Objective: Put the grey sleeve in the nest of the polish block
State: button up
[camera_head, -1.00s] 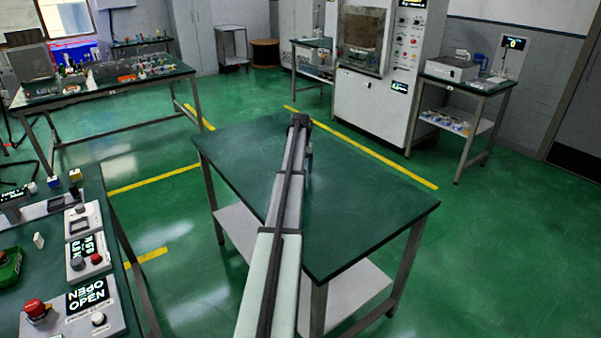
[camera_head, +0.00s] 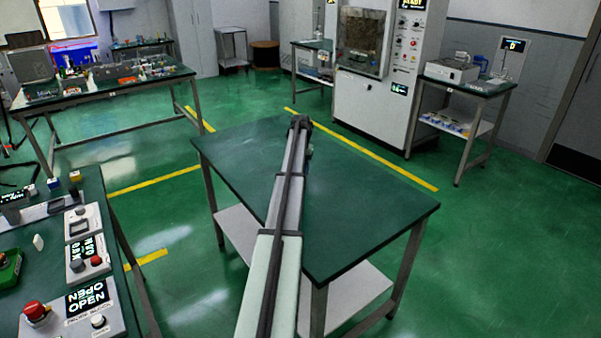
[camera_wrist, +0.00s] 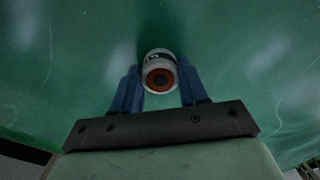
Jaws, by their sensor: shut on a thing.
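My gripper (camera_wrist: 160,92) is shut on a short grey-white sleeve (camera_wrist: 153,58), held between its blue fingers. The sleeve has a black label with light marks on its side, and its end facing the wrist camera shows an orange-red ring around a dark middle. Green surface lies behind it. In the head view my gripper (camera_head: 308,152) is mostly hidden behind my arm, over the far part of the green table (camera_head: 375,205). I cannot make out the sleeve there. I cannot pick out the polish block in either view.
The visible top of the green table looks bare. A bench with control boxes and a red button (camera_head: 36,308) stands at the lower left. A cluttered bench (camera_head: 105,85) is at the back left. A tall machine (camera_head: 370,100) and a side table (camera_head: 470,85) stand behind.

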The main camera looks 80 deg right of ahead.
notch_tip(320, 180, up, 10)
jog(key=w+a+n, duration=0.2)
jog(key=w+a, duration=0.3)
jog(key=w, duration=0.9)
jog(key=w+a+r+n, duration=0.15)
jog(key=w+a, duration=0.35)
jog(key=w, duration=0.9)
jog(key=w+a+f+n, duration=0.15)
jog(key=w+a, duration=0.25)
jog(key=w, duration=0.9)
notch_tip(320, 180, up, 2)
jog(key=n, duration=1.3)
send_over(80, 229)
jog(key=shift+f, duration=4.8)
jog(key=shift+f, duration=0.35)
